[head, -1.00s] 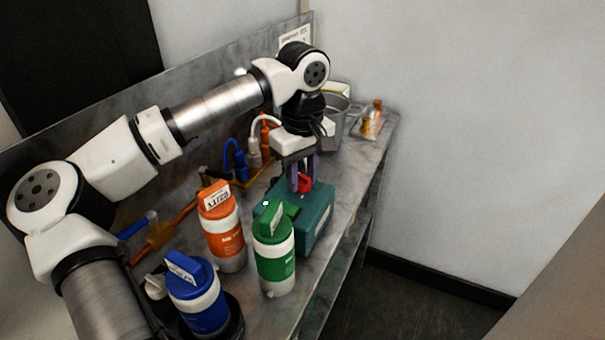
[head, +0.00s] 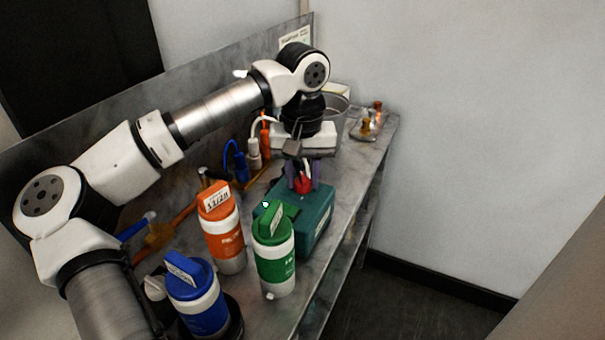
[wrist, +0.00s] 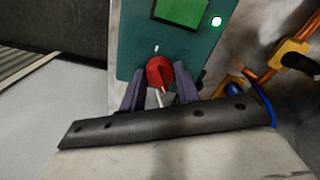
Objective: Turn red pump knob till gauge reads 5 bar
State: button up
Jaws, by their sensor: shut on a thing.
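The red pump knob (wrist: 159,72) sits on the face of a teal box, the pump unit (wrist: 130,42). In the wrist view my gripper (wrist: 160,88) has its two purple-grey fingers on either side of the knob, shut on it. A pale pointer line shows on the knob, and a small white mark sits on the box beside it. A green screen (wrist: 181,12) is cut off by the top edge, and no reading is legible. In the head view the knob (head: 303,185) shows between my fingers above the teal box (head: 318,215).
Orange (head: 222,228), green (head: 274,250) and blue (head: 196,295) bottles stand close in front of the box on the grey bench. Orange and blue pipes run along the back. A metal pot (head: 337,106) and small amber items (head: 367,125) stand at the far end.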

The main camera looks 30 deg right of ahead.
aim_at(303, 177)
dwell(0.4)
jog(key=o, duration=1)
jog(key=shift+c, duration=0.2)
jog(key=shift+r, duration=0.1)
notch_tip(303, 177, up, 14)
jog(key=shift+b, duration=0.3)
jog(key=shift+f, duration=0.25)
